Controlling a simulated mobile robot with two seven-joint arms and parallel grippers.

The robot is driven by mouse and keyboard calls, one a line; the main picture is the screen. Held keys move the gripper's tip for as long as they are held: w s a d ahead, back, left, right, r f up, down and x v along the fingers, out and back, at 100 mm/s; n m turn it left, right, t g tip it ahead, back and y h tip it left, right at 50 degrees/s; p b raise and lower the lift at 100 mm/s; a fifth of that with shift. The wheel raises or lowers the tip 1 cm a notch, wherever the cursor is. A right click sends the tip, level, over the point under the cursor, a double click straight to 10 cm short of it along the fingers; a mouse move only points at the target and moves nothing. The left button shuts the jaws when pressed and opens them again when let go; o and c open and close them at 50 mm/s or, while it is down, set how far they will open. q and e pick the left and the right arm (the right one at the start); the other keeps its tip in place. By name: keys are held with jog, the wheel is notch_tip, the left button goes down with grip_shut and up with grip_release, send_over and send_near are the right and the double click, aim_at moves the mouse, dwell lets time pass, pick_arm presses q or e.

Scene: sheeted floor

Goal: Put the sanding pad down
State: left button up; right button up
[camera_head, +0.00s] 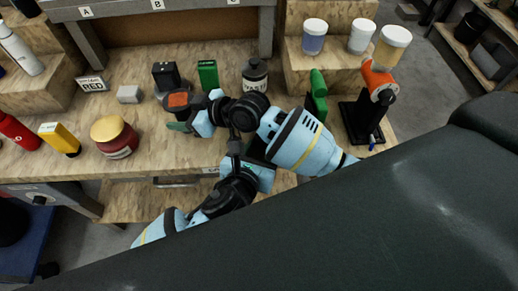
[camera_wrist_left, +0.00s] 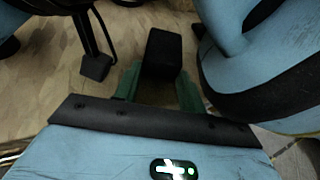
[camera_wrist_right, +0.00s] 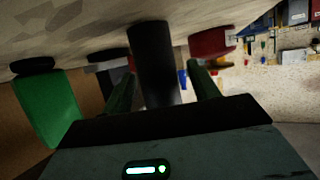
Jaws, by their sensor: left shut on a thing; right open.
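In the left wrist view, a plain black block, which looks like the sanding pad (camera_wrist_left: 163,53), is between the green fingers of my left gripper (camera_wrist_left: 160,92), which is shut on it. In the head view, my left gripper (camera_head: 258,150) is low over the bench's front edge, and the pad is mostly hidden there by my arms. My right gripper (camera_head: 180,118) is open over the bench, left of the left one. In the right wrist view, a dark upright object (camera_wrist_right: 153,60) stands in front of and between its fingers (camera_wrist_right: 163,92); contact cannot be told.
A red jar (camera_head: 113,142), yellow box (camera_head: 62,140), grey block (camera_head: 130,94), black box (camera_head: 166,75), green box (camera_head: 207,74) and dark bottle (camera_head: 255,76) stand on the wooden bench (camera_head: 215,145). An orange tool on a black stand (camera_head: 362,122) is at right. My arms cross closely.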

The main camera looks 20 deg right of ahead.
pick_arm(q)
jog(key=shift+f, duration=0.15)
jog(key=o, duration=1.1)
jog(key=shift+c, duration=0.2)
jog(key=shift+s+a+r, duration=0.1)
jog(key=shift+r, duration=0.1)
jog(key=v, duration=1.1)
jog(key=shift+s+r, duration=0.2)
jog(key=shift+s, duration=0.15)
jog(key=shift+a, duration=0.15)
